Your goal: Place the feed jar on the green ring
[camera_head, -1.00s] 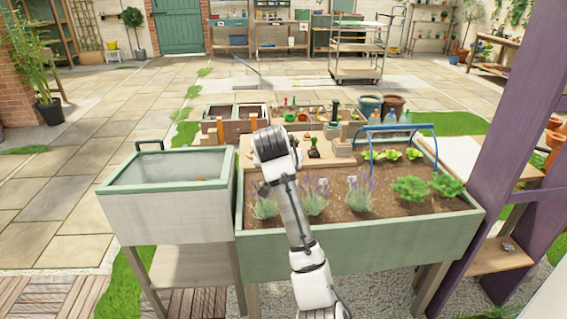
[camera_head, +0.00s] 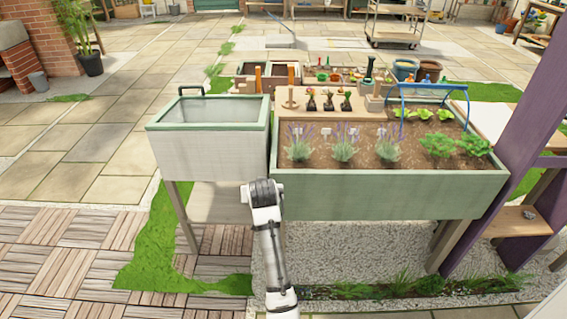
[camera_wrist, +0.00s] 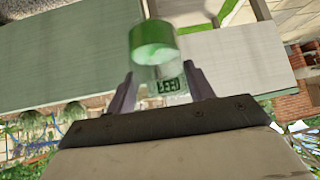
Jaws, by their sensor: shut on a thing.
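The feed jar (camera_wrist: 162,72) is clear, with a green lid and a dark "FEED" label. In the wrist view it sits between the two fingers of my gripper (camera_wrist: 160,88), which is shut on it. The lid end points away from the palm in that picture. In the head view my arm stands in front of the planter; the gripper and jar are hidden behind my wrist link. I cannot make out a green ring in either view.
A green planter (camera_head: 390,197) with lavender and leafy plants stands ahead, with a blue hoop (camera_head: 466,103) over its right part. A white green-rimmed box (camera_head: 210,152) adjoins it on the left. A wooden board (camera_head: 288,109) holds small pots. A purple post (camera_head: 527,170) stands right.

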